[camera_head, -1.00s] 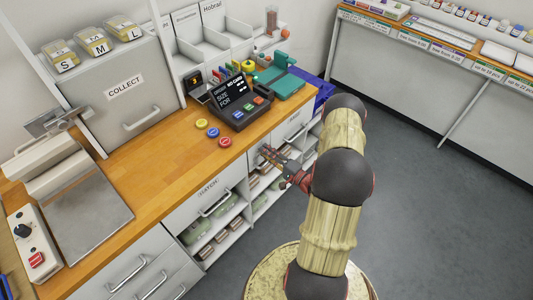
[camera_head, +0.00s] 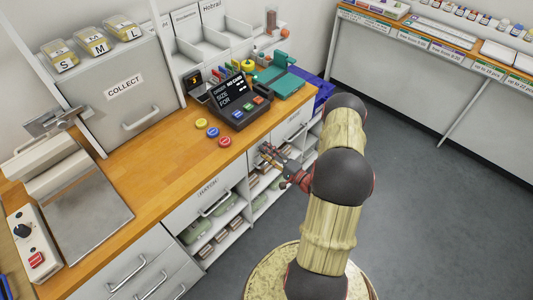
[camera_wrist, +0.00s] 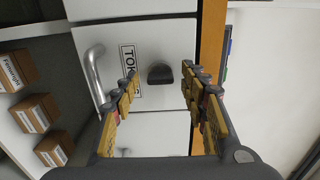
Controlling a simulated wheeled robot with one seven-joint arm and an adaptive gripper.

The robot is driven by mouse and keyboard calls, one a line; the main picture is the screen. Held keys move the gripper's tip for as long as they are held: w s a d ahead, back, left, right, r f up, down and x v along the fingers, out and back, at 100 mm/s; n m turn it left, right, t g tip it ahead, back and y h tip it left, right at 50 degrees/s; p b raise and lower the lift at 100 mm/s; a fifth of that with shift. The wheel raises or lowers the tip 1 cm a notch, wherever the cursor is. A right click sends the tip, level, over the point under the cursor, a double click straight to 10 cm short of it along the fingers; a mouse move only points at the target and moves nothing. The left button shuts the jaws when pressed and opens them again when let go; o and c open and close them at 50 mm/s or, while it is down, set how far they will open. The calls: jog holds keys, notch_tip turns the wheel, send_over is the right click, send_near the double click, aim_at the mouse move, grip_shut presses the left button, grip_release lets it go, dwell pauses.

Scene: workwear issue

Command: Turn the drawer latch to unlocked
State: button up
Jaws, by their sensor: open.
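The drawer latch is a small black knob (camera_wrist: 160,74) on a pale drawer front (camera_wrist: 160,35) in the wrist view. Beside it are a partly covered label starting "TOK" (camera_wrist: 129,62) and a metal bar handle (camera_wrist: 93,75). My gripper (camera_wrist: 160,82) is open, with one finger on each side of the knob and a visible gap to both. I cannot tell how far the fingertips are from the drawer front. In the head view my gripper (camera_head: 264,150) is at the counter front, below the wooden edge; the latch is hidden there.
The wooden counter (camera_head: 150,158) runs above the drawers, with an order terminal (camera_head: 239,104) and coloured buttons (camera_head: 212,132) on it. Shelves with small boxes (camera_wrist: 36,113) lie beside the drawer. The floor (camera_head: 420,200) to the right is clear.

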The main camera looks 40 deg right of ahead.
jog(key=s, duration=1.2)
jog(key=shift+d, duration=0.45)
